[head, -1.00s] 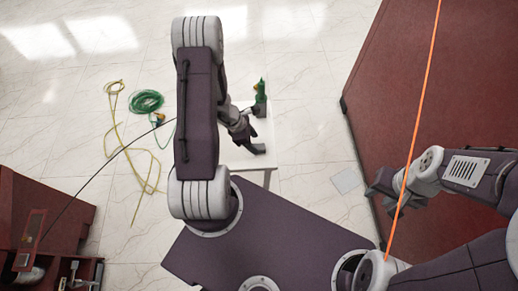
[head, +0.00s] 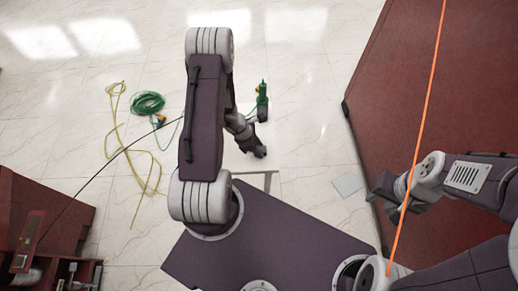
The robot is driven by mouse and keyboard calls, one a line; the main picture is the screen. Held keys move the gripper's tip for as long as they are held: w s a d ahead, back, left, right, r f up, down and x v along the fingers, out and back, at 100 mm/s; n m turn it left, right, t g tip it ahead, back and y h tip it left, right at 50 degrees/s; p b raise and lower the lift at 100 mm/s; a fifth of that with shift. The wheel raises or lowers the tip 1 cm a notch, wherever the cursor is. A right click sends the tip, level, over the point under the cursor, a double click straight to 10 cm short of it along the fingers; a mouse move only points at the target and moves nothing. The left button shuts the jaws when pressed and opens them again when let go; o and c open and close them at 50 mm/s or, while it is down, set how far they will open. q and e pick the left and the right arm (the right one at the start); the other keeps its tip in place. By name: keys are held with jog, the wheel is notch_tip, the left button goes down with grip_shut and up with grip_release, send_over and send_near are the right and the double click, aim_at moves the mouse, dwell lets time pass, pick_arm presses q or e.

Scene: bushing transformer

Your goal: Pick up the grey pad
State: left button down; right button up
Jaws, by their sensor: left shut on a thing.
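My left gripper (head: 259,151) is over the right part of a small white table (head: 240,158), beyond the front edge of my base. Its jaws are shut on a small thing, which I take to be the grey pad. The fingers and wrist hide most of it, so its shape is not clear. My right gripper (head: 386,194) is at the right, beside the red-brown surface, away from the white table. Its fingers are partly covered by its wrist and I cannot tell how far apart they are.
A green coil (head: 147,103) and a yellow cord (head: 143,158) lie on the tiled floor. A flat light-grey square (head: 348,184) is on the floor. A large red-brown structure (head: 420,90) fills the right.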

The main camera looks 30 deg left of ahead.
aim_at(264, 148)
pick_arm(q)
notch_tip(264, 148, up, 4)
jog(key=shift+w+r+p, duration=0.1)
jog(key=shift+r+p, duration=0.05)
jog(key=shift+p, duration=0.55)
jog(key=d, duration=0.1)
jog(key=d+r+b, duration=0.1)
jog(key=d, duration=0.1)
jog(key=shift+s+d+r+b, duration=0.25)
jog(key=shift+s+b, duration=0.05)
jog(key=shift+s, duration=0.05)
jog(key=s+d+r, duration=0.1)
jog(key=d+r, duration=0.4)
jog(key=d, duration=0.3)
jog(key=shift+s, duration=0.25)
